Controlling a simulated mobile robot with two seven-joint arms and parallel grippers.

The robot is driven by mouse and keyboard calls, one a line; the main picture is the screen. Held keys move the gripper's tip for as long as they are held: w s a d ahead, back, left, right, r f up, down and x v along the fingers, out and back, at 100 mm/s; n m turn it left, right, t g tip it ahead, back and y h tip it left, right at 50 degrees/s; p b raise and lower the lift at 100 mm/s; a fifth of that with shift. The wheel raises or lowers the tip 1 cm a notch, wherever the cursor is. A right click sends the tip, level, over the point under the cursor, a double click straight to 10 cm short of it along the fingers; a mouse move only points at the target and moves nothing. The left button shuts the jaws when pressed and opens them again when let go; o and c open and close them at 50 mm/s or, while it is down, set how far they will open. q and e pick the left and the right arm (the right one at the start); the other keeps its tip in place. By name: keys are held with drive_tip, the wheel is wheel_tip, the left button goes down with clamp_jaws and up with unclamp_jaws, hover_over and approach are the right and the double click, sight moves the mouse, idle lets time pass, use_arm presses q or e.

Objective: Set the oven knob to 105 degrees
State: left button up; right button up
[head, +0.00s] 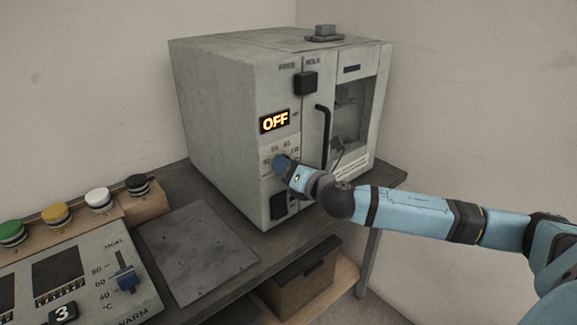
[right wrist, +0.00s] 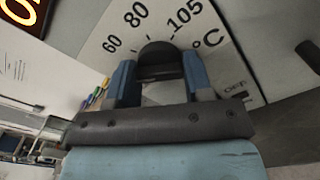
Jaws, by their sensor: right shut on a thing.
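The grey oven (head: 215,125) stands on the table at the back, and its lit display (head: 275,121) reads OFF. The dark oven knob (right wrist: 159,52) shows in the right wrist view, below a white dial plate (right wrist: 226,48) marked 60, 80, 105 and °C. My right gripper (right wrist: 160,78) is shut on the knob, with one blue finger on either side. In the head view my right gripper (head: 281,162) covers the knob on the oven's front. I cannot tell which number the knob points to. My left gripper is not in view.
A black door handle (head: 323,135) stands out right of the dial. Black square blocks sit above (head: 306,82) and below (head: 278,206) the dial. A control panel (head: 75,285) with a blue slider (head: 127,277) and coloured buttons is at the left. A bare metal plate (head: 195,252) lies between.

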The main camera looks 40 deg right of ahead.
use_arm(q)
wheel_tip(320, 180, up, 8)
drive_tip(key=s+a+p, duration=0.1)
drive_tip(key=p, duration=1.3)
use_arm(e)
drive_tip(key=m, duration=2.4)
drive_tip(key=shift+m, duration=0.3)
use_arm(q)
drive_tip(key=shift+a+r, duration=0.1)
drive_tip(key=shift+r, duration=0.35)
use_arm(e)
drive_tip(key=o, duration=0.9)
